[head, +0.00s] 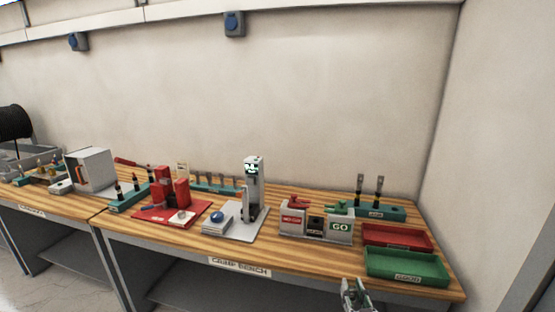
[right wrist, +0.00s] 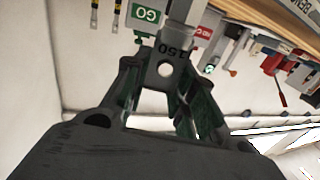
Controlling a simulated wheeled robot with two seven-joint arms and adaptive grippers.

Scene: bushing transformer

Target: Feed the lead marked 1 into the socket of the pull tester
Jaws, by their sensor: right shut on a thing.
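The pull tester seems to be the grey upright column (head: 254,185) with a small lit display, standing on a grey base plate in mid-bench. Its socket is too small to make out. My right gripper (head: 356,292) is low at the front edge of the bench, right of centre. In the right wrist view my right gripper (right wrist: 165,95) is shut on a grey metal lug (right wrist: 165,68) with a round hole and the marking 150. I see no mark 1 on any lead. Two dark leads (head: 369,190) stand upright in a teal rack at the back right. My left gripper is out of view.
A GO/NO-GO gauge (head: 317,222) stands right of the column. A red tray (head: 398,237) and a green tray (head: 407,265) lie at the right end. A red press (head: 172,190) and a blue button box (head: 216,218) are to the left. Bare wood runs along the front.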

